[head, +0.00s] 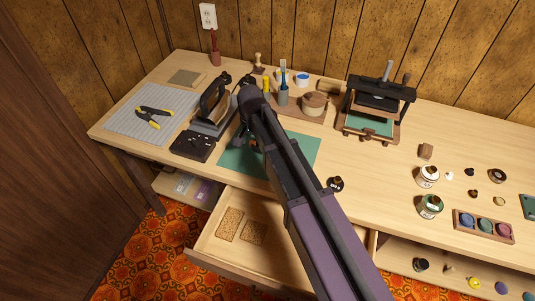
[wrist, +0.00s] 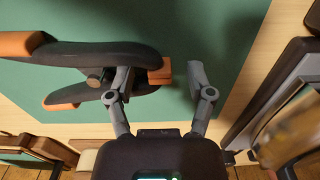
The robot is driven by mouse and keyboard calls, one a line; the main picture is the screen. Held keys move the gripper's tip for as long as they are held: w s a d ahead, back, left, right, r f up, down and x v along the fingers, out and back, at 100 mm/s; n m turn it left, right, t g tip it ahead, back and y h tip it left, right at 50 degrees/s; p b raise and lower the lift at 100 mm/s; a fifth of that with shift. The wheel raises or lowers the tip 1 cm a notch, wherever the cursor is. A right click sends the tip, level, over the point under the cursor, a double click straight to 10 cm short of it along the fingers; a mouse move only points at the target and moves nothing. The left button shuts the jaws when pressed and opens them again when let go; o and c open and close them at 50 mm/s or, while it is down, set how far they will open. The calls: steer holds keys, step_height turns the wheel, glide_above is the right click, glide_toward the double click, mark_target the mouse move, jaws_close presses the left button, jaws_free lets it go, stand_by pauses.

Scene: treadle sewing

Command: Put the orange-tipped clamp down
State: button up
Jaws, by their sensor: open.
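The orange-tipped clamp (wrist: 95,54) has dark grey handles and orange ends, and it is over the green mat (wrist: 190,20) in the wrist view. My gripper (wrist: 158,72) is open. One orange end of the clamp lies between the fingers, nearer the left finger, with a gap to the right finger. The left finger overlaps the clamp's dark body. In the head view my arm hides most of the clamp and gripper; the green mat (head: 300,150) shows on both sides of my arm. I cannot tell whether the clamp rests fully on the mat.
A yellow-and-black clamp (head: 153,117) lies on a grey gridded mat (head: 120,110) at the left. A dark device (head: 192,146) stands left of the green mat. An open drawer (head: 205,245) juts out below. A press (head: 378,105), bottles and paints stand to the right.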

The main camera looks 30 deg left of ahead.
jaws_close()
steer(key=shift+r, duration=0.15)
stand_by(0.4)
step_height(320, 180, up, 3)
steer(key=p, duration=0.3)
steer(key=s+d+r+p, duration=0.1)
steer(key=s+d, duration=0.2)
steer(key=s, duration=0.4)
steer(key=s+d+p, duration=0.1)
steer(key=s+d, duration=0.3)
steer(key=s, duration=0.3)
steer(key=shift+s+r, duration=0.15)
steer(key=shift+r, duration=0.2)
steer(key=shift+d, duration=0.1)
